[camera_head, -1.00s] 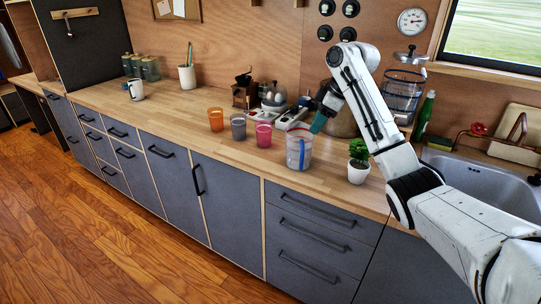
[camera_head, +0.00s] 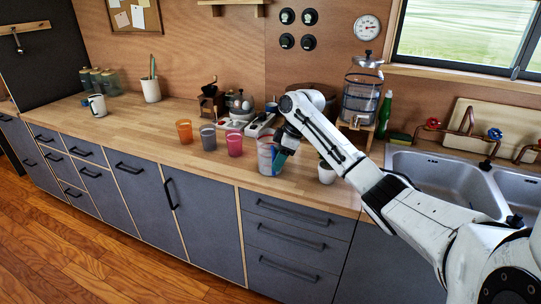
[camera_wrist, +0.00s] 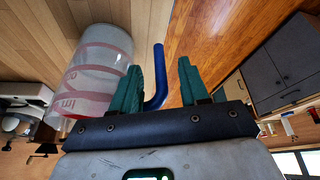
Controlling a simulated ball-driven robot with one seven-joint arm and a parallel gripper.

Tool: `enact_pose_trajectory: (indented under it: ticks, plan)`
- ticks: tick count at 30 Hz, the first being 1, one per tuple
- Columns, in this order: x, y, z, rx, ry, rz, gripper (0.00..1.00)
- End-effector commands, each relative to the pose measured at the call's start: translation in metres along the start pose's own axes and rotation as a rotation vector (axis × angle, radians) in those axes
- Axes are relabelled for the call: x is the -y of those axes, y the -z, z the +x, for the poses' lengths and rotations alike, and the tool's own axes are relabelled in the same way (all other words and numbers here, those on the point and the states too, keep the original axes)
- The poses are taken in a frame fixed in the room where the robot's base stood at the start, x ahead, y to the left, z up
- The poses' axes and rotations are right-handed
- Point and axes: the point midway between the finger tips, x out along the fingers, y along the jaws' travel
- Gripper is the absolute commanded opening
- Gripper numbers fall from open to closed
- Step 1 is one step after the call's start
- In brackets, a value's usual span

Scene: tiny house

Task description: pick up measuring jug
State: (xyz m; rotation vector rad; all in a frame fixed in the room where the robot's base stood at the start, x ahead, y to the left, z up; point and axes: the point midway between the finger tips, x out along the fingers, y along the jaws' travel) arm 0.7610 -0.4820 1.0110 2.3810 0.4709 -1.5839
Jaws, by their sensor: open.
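The measuring jug (camera_head: 265,158) is clear with red markings and stands upright near the front edge of the wooden counter. In the wrist view its clear body (camera_wrist: 100,62) is left of my fingers. Its blue handle (camera_wrist: 158,62) shows between my two teal fingers, with a gap on either side. My gripper (camera_wrist: 160,72) is open; in the head view (camera_head: 281,158) it points down at the right side of the jug and partly hides it.
A pink cup (camera_head: 235,145), a grey cup (camera_head: 208,138) and an orange cup (camera_head: 185,132) stand left of the jug. A small plant pot (camera_head: 326,174) stands right, partly behind my arm. Several appliances are behind. The left counter front is clear.

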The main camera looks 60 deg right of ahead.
Motion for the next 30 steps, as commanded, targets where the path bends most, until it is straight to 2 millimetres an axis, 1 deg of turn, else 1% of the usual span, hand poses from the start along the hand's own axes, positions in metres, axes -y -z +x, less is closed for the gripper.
enact_pose_trajectory:
  ticks: [3, 6, 13, 14, 27, 30]
  plan:
    - [0.000, 0.000, 0.014, 0.001, 0.001, 0.001, 0.45]
    - [0.000, 0.000, 0.021, 0.000, 0.000, 0.001, 0.45]
    - [0.000, 0.000, 0.023, 0.000, 0.000, 0.000, 0.45]
    - [0.000, 0.000, 0.023, 0.000, 0.000, 0.000, 0.43]
    - [0.000, 0.000, 0.023, 0.000, 0.000, 0.001, 0.01]
    - [0.000, 0.000, 0.022, 0.000, -0.001, 0.001, 0.00]
